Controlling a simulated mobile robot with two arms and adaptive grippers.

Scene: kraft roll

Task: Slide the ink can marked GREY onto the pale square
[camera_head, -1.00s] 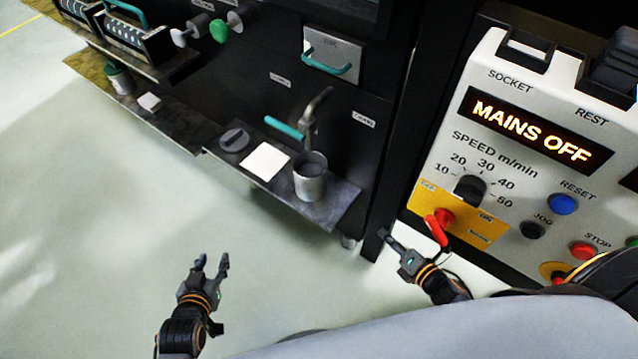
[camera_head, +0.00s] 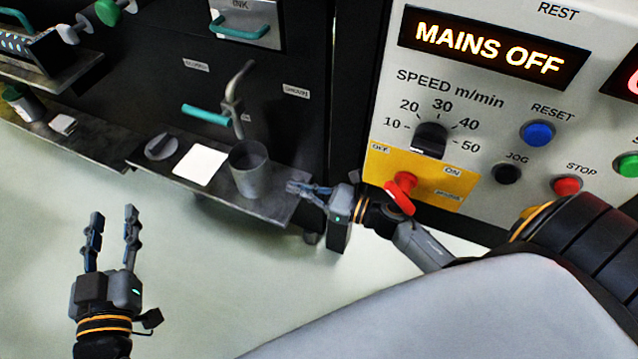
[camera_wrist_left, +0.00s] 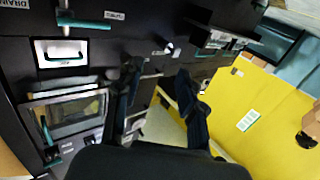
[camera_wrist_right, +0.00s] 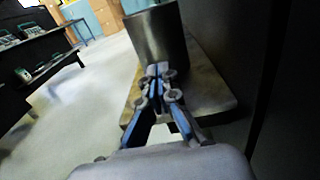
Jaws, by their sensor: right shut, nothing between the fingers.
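The ink can (camera_head: 249,170) is a grey open-topped cylinder standing upright on the dark shelf (camera_head: 285,205), just right of the pale square (camera_head: 200,164). No GREY mark is readable on it. It also shows in the right wrist view (camera_wrist_right: 158,38), straight ahead of the fingers. My right gripper (camera_head: 292,187) is shut and empty over the shelf's right end, to the right of the can; a small gap seems to lie between them in the head view. My left gripper (camera_head: 112,212) is open and empty, in front of the shelf and above the floor.
A round dark lid (camera_head: 161,147) lies left of the pale square. A tap with a teal handle (camera_head: 206,114) rises behind the square and can. The floor in front is clear.

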